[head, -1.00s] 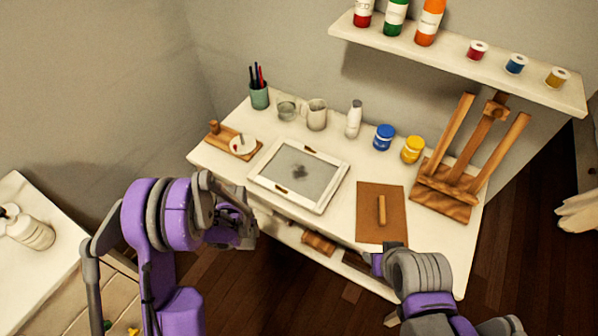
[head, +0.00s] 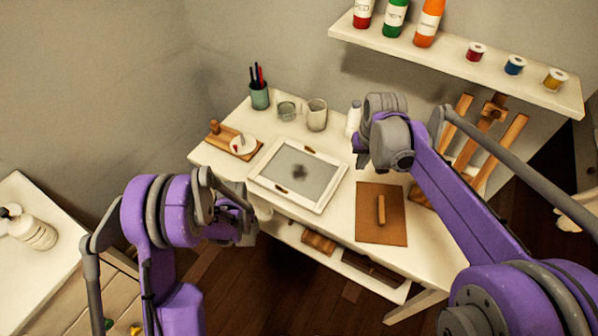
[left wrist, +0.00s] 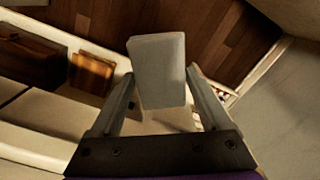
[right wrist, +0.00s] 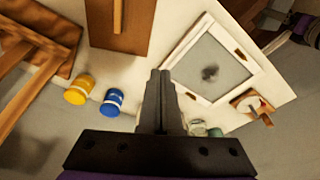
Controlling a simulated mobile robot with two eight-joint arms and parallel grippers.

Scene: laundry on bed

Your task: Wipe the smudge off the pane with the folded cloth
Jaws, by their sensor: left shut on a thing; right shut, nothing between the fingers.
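The pane (head: 318,172) is a grey sheet in a white frame, lying on the white desk. A dark smudge (head: 299,172) sits near its middle; the smudge also shows in the right wrist view (right wrist: 210,72). My left gripper (head: 246,228) is at the desk's front left edge, apart from the pane. It is shut on the folded cloth (left wrist: 158,70), a pale grey block between its fingers in the left wrist view. My right gripper (right wrist: 160,76) is shut and empty, above the desk to the right of the pane; in the head view its fingertips are hard to make out.
A brown board (head: 372,228) with a wooden handle lies right of the pane. A cup (head: 316,115), a glass jar (head: 286,109) and a pen pot (head: 259,95) stand behind. An easel (head: 500,135) is at the right.

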